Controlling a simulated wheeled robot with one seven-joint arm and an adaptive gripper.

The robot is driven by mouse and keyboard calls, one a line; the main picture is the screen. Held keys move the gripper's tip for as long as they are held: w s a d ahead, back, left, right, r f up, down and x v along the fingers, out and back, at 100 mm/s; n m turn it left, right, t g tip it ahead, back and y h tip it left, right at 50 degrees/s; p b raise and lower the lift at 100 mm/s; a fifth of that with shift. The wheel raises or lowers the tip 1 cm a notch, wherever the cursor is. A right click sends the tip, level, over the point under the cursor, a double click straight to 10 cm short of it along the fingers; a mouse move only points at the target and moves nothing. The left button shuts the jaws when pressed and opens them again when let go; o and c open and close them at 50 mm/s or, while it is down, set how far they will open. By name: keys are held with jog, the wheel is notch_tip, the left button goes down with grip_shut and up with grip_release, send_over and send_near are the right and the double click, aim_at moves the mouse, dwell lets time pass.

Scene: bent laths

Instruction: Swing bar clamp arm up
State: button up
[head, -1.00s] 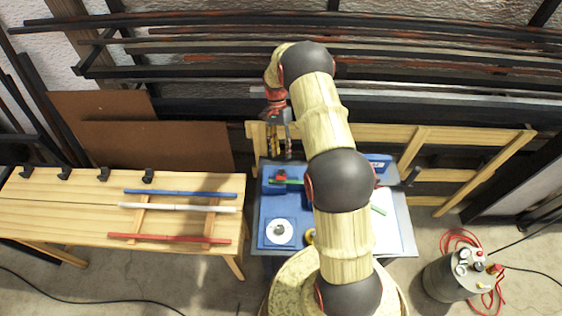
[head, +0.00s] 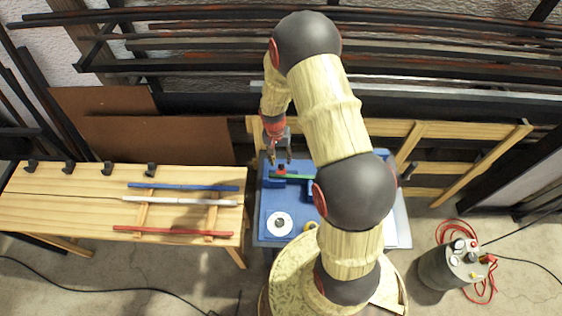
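A blue fixture plate (head: 265,205) lies on the small table in the middle of the head view. On it, a small red part (head: 281,170) sits by a thin green strip (head: 296,177) at the far side; which piece is the bar clamp's arm is too small to tell. My gripper (head: 280,158) hangs over the far left of the plate, just beyond the red part. Its two fingers point down with a gap between them, and I see nothing held. My arm hides the right part of the table.
A white disc (head: 280,224) lies on the plate's near left. A wooden bench (head: 60,205) at left carries blue (head: 185,187), white (head: 200,201) and red laths (head: 165,230). A grey canister (head: 440,272) with a red hose stands right. Metal bars line the back wall.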

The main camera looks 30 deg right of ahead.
aim_at(281, 168)
jog(key=shift+d+f, duration=0.1)
jog(key=shift+f, duration=1.35)
jog(key=shift+s, duration=0.1)
jog(key=shift+c, duration=0.8)
jog(key=c, duration=0.7)
grip_shut()
